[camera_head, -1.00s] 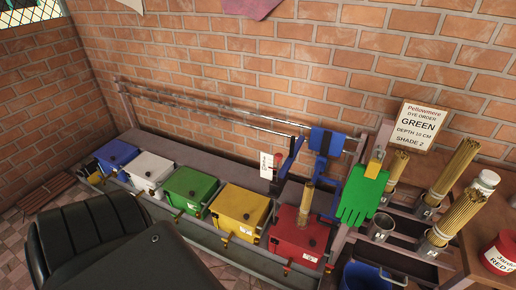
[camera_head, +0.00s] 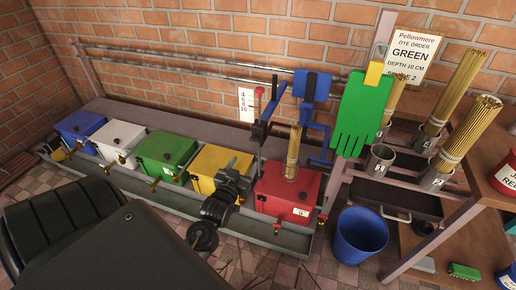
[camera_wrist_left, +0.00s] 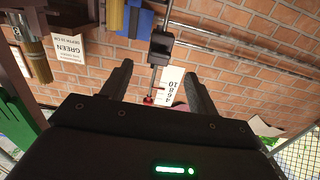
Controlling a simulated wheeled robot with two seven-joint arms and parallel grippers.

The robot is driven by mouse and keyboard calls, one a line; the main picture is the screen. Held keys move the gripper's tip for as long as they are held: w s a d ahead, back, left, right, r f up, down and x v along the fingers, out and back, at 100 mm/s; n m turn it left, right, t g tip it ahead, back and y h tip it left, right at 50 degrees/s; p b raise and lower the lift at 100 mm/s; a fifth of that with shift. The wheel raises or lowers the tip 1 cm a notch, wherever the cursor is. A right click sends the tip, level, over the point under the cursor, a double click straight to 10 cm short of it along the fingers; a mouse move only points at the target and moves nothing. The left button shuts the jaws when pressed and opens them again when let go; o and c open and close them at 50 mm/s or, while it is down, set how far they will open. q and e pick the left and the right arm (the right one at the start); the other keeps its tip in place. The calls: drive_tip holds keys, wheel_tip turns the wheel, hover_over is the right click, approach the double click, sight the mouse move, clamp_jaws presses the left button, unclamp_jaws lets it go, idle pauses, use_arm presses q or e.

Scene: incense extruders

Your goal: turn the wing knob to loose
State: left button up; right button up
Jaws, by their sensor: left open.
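A dark clamp (camera_head: 259,131) sits on an upright rod with a red end (camera_head: 259,92), left of the blue slide carriage (camera_head: 311,84). The wing knob cannot be told apart for sure; it may be part of this clamp. My left gripper (camera_head: 238,166) is in front of the clamp, between the yellow and red boxes, apart from it. In the left wrist view, which looks upside down, the open left fingers (camera_wrist_left: 160,88) are empty. The clamp (camera_wrist_left: 161,46) and red end (camera_wrist_left: 149,100) show beyond them. My right gripper is not in view.
A bundle of sticks (camera_head: 293,152) hangs over the red box (camera_head: 287,190). A scale card (camera_head: 246,103) is behind the rod. A green glove (camera_head: 361,112) hangs at right, above a blue bucket (camera_head: 360,235). Rails run along the brick wall.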

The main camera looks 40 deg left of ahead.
sight(254, 141)
use_arm(q)
drive_tip(key=x, duration=0.3)
drive_tip(key=r+x, duration=0.1)
drive_tip(key=x, duration=0.2)
drive_tip(key=b+x, duration=0.1)
drive_tip(key=x, duration=0.2)
drive_tip(key=shift+a+r, duration=0.2)
drive_tip(key=shift+r, duration=0.1)
drive_tip(key=shift+x, duration=0.75)
drive_tip(key=shift+w+r, duration=0.1)
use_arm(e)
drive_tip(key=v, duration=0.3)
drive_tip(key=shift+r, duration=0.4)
use_arm(q)
drive_tip(key=c, duration=1)
